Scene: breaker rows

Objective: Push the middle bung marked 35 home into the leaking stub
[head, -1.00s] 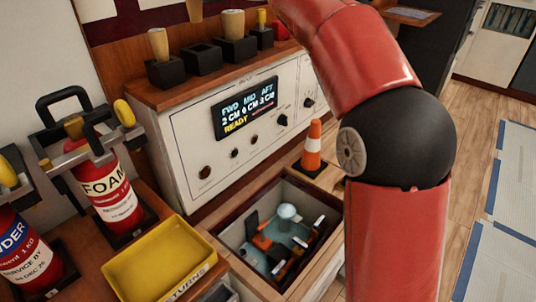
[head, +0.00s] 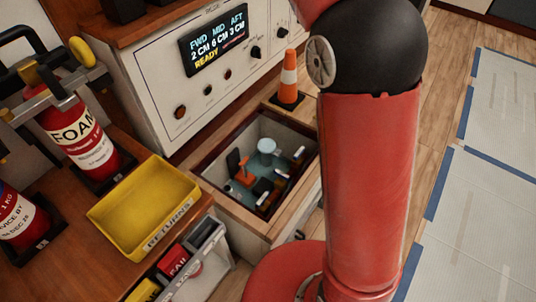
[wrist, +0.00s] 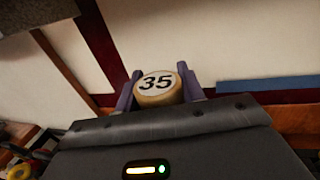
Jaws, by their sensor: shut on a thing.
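The bung marked 35 (wrist: 158,90) is in the wrist view, a pale round wooden end with black numerals. My gripper (wrist: 157,84) is shut on it, with a purple finger on each side. My gripper is out of the head view. The open well (head: 237,208) in the head view has bluish water in its bottom. A pale, rounded shape (head: 267,146) stands up in it, perhaps the leak's spout. Orange and black fittings sit beside it. I cannot tell which stub leaks.
An orange and white cone (head: 288,80) stands behind the well. A yellow returns tray (head: 137,214) and a red foam extinguisher (head: 80,135) are at left. The panel display (head: 216,40) reads FWD 2 CM, MID 6 CM, AFT 3 CM, READY.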

